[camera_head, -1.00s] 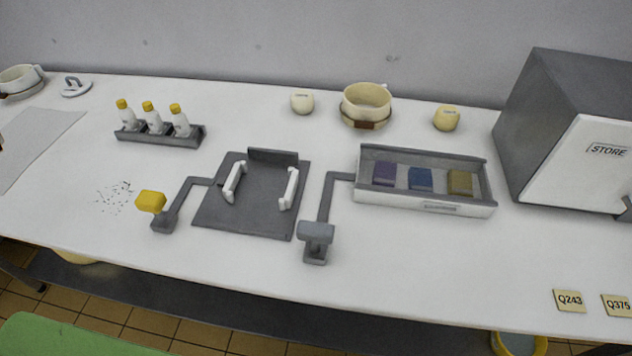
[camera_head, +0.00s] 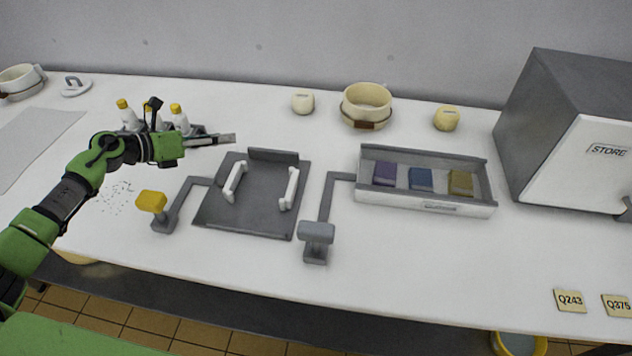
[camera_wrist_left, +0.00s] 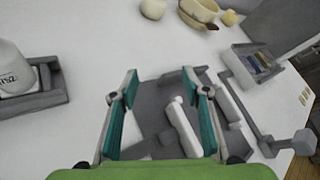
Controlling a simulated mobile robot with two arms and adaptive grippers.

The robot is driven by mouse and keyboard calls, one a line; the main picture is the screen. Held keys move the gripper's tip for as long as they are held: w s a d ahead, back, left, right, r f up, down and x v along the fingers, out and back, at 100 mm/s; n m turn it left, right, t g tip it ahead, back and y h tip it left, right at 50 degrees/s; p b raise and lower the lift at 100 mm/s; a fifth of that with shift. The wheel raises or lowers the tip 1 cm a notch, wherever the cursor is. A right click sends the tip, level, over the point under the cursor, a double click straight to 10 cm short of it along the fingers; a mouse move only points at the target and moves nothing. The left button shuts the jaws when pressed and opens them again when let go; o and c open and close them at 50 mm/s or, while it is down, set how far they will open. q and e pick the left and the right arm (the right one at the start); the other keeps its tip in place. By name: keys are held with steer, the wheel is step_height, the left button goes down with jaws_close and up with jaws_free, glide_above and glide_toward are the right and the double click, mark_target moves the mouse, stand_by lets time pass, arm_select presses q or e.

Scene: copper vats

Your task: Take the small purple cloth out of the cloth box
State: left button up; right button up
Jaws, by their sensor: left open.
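The cloth box (camera_head: 424,207) is a long white and grey open tray on the right half of the table. Three folded cloths lie in it side by side: the purple cloth (camera_head: 384,173) at the left, a blue cloth (camera_head: 421,179) in the middle and an olive-yellow cloth (camera_head: 460,182) at the right. The box also shows small at the upper right of the left wrist view (camera_wrist_left: 242,56). My left gripper (camera_head: 228,139) is well left of the box, over the table near the bottle rack. Its fingers stand apart and empty in the left wrist view (camera_wrist_left: 165,118). My right gripper is not in view.
A dark fixture plate (camera_head: 250,215) with white handles lies between my left gripper and the box. A yellow-topped post (camera_head: 151,201) and a grey-topped post (camera_head: 317,233) flank it. The grey storage box (camera_head: 570,110) stands right of the cloth box. The front right table is mostly clear.

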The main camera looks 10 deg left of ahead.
arm_select(q)
steer(key=s+d+r+m+g+h, duration=0.1)
steer(key=d+r+m+g+h, duration=0.1)
steer(key=d, duration=0.6)
steer(key=s+d+r+m+g+h, duration=0.1)
steer(key=s+d+r+m+g, duration=0.15)
steer(key=d, duration=0.55)
steer(key=m+g+y, duration=0.6)
steer(key=m+y, duration=0.5)
steer(key=m, duration=0.1)
glide_toward(316, 227)
step_height(316, 227, down, 10)
steer(key=shift+s+d+r, duration=0.1)
steer(key=shift+d+r, duration=0.05)
steer(key=c, duration=1.2)
